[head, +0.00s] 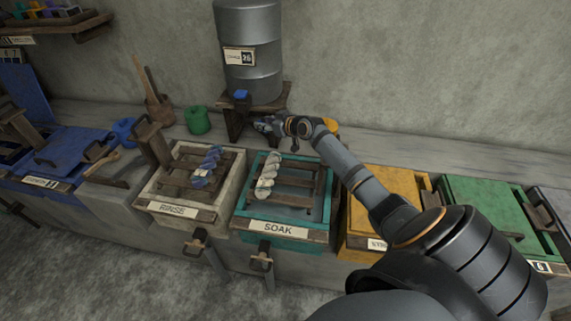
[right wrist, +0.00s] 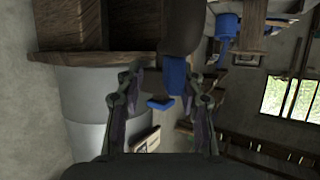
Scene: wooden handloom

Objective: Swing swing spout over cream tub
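The cream tub (head: 183,217), labelled RINSE, holds a wooden rack with a twisted blue-and-white skein (head: 207,166). Behind it, a grey metal drum (head: 250,50) stands on a wooden stand (head: 262,101). A blue tap part (head: 241,95) shows at the drum's base. My right gripper (head: 264,125) is beside the stand, above the back of the tubs. In the right wrist view, its fingers (right wrist: 162,98) are apart. A dark swing spout with a blue end (right wrist: 175,78) and the blue tap part (right wrist: 159,103) appear between them; contact is unclear. My left gripper is not in view.
The teal SOAK tub (head: 282,231) with a pale skein (head: 268,176) is right of the cream tub. Yellow (head: 371,220) and green (head: 481,206) tubs stand farther right. A green pot (head: 198,120) and a wooden vessel (head: 159,109) stand on the back ledge.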

